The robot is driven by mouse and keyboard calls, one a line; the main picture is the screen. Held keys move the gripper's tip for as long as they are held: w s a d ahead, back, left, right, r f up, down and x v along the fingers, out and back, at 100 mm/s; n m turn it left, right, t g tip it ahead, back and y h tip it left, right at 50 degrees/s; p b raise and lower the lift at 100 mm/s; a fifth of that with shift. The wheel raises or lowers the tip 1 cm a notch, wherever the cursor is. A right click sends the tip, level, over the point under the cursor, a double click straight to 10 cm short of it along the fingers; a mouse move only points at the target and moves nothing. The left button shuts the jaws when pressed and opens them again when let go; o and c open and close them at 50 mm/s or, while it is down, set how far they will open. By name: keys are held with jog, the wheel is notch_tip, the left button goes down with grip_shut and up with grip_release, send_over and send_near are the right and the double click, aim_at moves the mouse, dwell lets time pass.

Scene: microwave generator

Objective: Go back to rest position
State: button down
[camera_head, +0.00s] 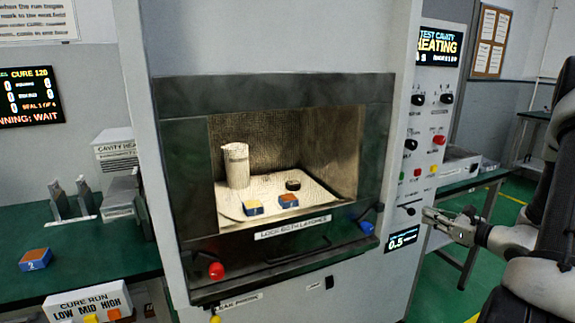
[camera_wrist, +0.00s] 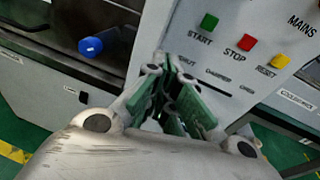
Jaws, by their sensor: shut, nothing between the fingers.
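My gripper (camera_head: 428,214) is at the right of the cabinet in the head view, close to the lower control panel (camera_head: 424,185). Its fingers are together and empty. In the wrist view my gripper (camera_wrist: 168,68) points at the panel beside a dark slot labelled DAMPER (camera_wrist: 218,86). Whether the fingertips touch the panel cannot be told. Green START (camera_wrist: 209,22), red STOP (camera_wrist: 247,42) and yellow RESET (camera_wrist: 279,61) buttons are to the right of the fingers. The cavity window (camera_head: 285,165) is lit, and the display (camera_head: 438,46) reads HEATING.
A red knob (camera_head: 216,270) and a blue knob (camera_head: 367,228) stick out below the window. A green bench (camera_head: 90,250) stands left; another table is behind my arm.

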jog(key=s+a+r+n+g, duration=0.1)
jog(key=s+a+n+g, duration=0.4)
jog(key=s+n+g, duration=0.45)
jog(key=s+a+r+n+g, duration=0.2)
jog(key=s+a+n+g, duration=0.35)
jog(key=s, duration=0.75)
jog(key=s+d+r+n+h, duration=0.45)
jog(key=r+n+h, duration=0.3)
jog(key=n, duration=0.25)
jog(key=s+a+r+n+t, duration=0.1)
jog(key=a+r+n+t, duration=0.3)
jog(key=r, duration=0.4)
jog(key=shift+s+a+r+t, duration=0.25)
jog(key=shift+a+t, duration=0.1)
jog(key=shift+t, duration=0.15)
jog(key=shift+h, duration=0.25)
dwell(0.6)
